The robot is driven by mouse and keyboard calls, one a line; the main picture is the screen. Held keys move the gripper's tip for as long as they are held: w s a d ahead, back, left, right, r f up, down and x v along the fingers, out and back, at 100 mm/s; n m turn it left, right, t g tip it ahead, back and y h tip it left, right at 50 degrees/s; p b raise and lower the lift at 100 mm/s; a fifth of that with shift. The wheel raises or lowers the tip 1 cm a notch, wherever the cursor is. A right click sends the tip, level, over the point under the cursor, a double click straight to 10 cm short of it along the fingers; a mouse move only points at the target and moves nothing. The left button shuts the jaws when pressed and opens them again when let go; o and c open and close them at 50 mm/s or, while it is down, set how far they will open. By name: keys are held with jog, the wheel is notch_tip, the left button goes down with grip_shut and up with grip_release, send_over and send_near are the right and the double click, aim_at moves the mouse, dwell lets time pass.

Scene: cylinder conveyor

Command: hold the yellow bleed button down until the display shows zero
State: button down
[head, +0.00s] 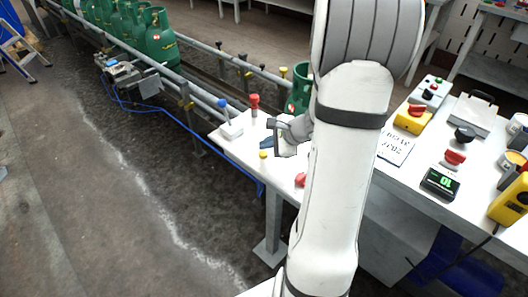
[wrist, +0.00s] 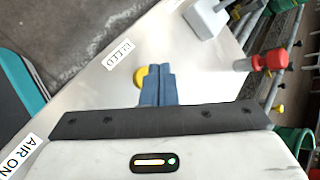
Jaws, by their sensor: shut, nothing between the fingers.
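The yellow bleed button (head: 263,154) stands on the white bench top near its left edge. In the wrist view the yellow button (wrist: 140,76) shows beside the BLEED label (wrist: 119,54), partly hidden behind my fingers. My gripper (head: 267,143) is shut and empty, its blue fingertips (wrist: 158,70) close to the button. In the head view they appear slightly behind and above it; I cannot tell whether they touch.
A red-topped post (head: 254,104) and a blue-knobbed lever on a white block (head: 229,127) stand behind the button. A red knob (head: 300,180) lies in front, partly behind my arm. Green cylinders (head: 160,38) stand on the conveyor at the back left.

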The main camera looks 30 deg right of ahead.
aim_at(267, 154)
jog(key=shift+f, duration=0.1)
dwell(0.6)
jog(key=shift+f+b, duration=0.35)
jog(key=shift+b, duration=0.3)
jog(key=shift+f+b, duration=0.45)
jog(key=shift+b, duration=0.1)
dwell(0.4)
jog(key=shift+s, duration=0.1)
dwell(2.7)
jog(key=shift+r+p, duration=0.65)
jog(key=shift+r, duration=0.25)
jog(key=shift+r, duration=0.1)
notch_tip(267, 154, up, 5)
jog(key=p, duration=0.3)
jog(key=shift+p, duration=0.4)
